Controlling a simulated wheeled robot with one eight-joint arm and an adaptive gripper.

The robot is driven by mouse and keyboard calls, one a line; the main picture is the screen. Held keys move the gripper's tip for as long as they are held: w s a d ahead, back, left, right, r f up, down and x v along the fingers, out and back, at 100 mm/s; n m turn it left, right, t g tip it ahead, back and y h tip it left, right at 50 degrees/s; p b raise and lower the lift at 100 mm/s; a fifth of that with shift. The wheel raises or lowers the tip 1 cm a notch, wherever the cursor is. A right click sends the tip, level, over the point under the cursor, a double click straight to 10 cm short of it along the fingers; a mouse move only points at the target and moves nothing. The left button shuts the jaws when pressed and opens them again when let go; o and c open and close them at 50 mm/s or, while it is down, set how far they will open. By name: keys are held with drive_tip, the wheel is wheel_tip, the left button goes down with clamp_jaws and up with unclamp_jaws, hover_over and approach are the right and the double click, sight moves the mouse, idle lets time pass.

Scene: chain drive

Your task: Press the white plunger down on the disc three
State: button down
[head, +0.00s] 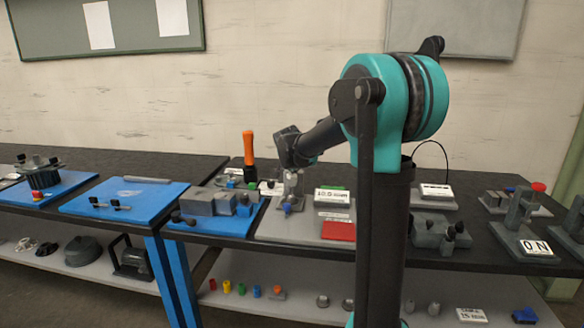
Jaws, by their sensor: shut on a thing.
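My gripper (291,184) hangs at the end of my arm over the pale board at the middle of the bench. It is shut on a small pale piece, mostly hidden by the fingers; I cannot tell whether this is the white plunger. A small blue part (288,209) shows just below the fingers. I cannot make out disc three or read any number marking it at this size. Whether the held piece touches anything below it is not clear.
A black and orange upright tool (249,158) stands just left of my gripper. Grey blocks (214,203) sit on a blue board to the left. My arm hides part of the bench.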

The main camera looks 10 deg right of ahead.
drive_tip(key=shift+a+f, duration=0.1)
drive_tip(key=shift+a, duration=0.05)
drive_tip(key=shift+w+a+r, duration=0.1)
drive_tip(key=shift+r, duration=2.5)
drive_tip(key=shift+w, duration=0.1)
drive_tip(key=shift+r, duration=2.5)
